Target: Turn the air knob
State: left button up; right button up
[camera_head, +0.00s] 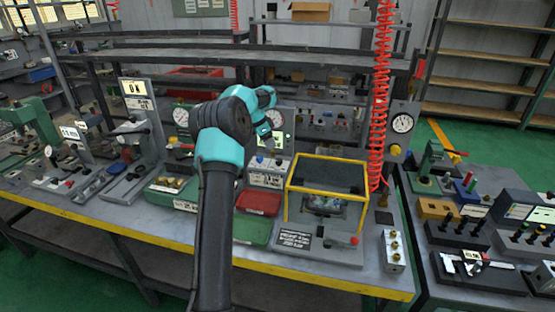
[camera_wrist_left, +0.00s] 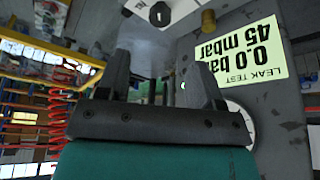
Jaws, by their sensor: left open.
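My left gripper (camera_wrist_left: 163,84) is open, with a gap between its two dark fingers and nothing held. A black round knob (camera_wrist_left: 160,14) with a white mark sits at the top of the left wrist view, beyond the fingers and apart from them. A small brass-coloured knob (camera_wrist_left: 208,20) is on the grey panel beside it. I cannot tell for sure which is the air knob.
A yellow-framed guard box (camera_head: 327,190) stands right of the arm. A red coiled hose (camera_head: 379,95) hangs behind it. A red tray (camera_head: 258,202) and green tray (camera_head: 251,229) lie on the bench. A pressure gauge (camera_wrist_left: 240,122) is close to the right finger.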

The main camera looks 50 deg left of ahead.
aim_at(278, 160)
pick_arm(q)
jog(key=x, duration=1)
jog(key=shift+d+f, duration=0.1)
jog(key=shift+f, duration=0.2)
jog(key=c, duration=0.9)
